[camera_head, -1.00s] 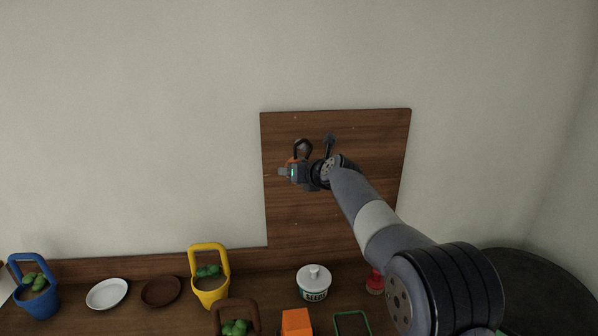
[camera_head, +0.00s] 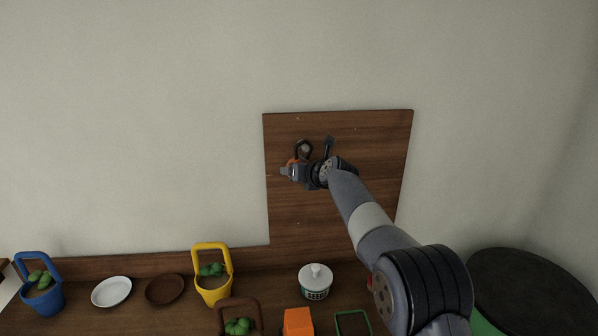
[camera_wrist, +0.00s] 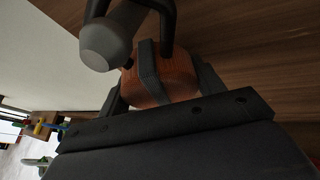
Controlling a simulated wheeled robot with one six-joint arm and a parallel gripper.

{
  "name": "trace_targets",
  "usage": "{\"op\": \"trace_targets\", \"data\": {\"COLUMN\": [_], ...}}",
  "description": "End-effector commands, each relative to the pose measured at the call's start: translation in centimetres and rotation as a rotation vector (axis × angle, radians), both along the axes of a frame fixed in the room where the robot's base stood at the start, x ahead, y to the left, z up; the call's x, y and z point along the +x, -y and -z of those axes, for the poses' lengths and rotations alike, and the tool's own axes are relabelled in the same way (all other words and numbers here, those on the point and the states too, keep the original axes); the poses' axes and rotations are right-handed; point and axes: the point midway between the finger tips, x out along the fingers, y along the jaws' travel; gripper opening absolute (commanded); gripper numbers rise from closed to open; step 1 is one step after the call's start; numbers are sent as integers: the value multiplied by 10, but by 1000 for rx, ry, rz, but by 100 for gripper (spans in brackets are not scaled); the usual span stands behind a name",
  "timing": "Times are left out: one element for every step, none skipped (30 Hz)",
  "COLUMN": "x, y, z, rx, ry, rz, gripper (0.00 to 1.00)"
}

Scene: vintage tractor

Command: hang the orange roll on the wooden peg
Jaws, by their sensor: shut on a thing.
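The orange roll (camera_head: 291,161) shows as a small orange patch at my gripper (camera_head: 295,169), in front of the wooden board on the wall. In the wrist view, my gripper (camera_wrist: 160,88) is shut on a rounded orange-brown body, which I take to be the roll (camera_wrist: 178,76). A dark loop (camera_head: 303,142) stands just above the gripper. I cannot clearly make out the wooden peg, nor tell whether the roll touches it.
The wooden board (camera_head: 345,220) bears a dark hanging tool (camera_head: 329,142) right of the loop. Below are a yellow basket (camera_head: 213,285), blue basket (camera_head: 42,298), white plate (camera_head: 111,291), brown dish (camera_head: 165,290), lidded pot (camera_head: 315,283) and orange block (camera_head: 298,321). A grey rounded end (camera_wrist: 105,42) is near the fingers.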

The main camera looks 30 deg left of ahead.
Motion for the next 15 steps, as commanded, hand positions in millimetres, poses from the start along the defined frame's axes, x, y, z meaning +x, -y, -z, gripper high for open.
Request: {"op": "trace_targets", "data": {"x": [0,0,0,0,0,0,0,0,0,0,0,0,0,0,0], "y": [0,0,0,0,0,0,0,0,0,0,0,0,0,0,0], "z": [-1,-1,-1,-1,-1,-1,-1,-1,-1,-1,-1,-1,-1,-1,-1], "rx": [1,1,1,1,1,1,1,1,1,1,1,1,1,1,1], "ry": [1,1,1,1,1,1,1,1,1,1,1,1,1,1,1], "rz": [0,0,0,0,0,0,0,0,0,0,0,0,0,0,0], "gripper": [36,36,36,36,36,36,36,36,36,36,36,65,68,70,74]}}
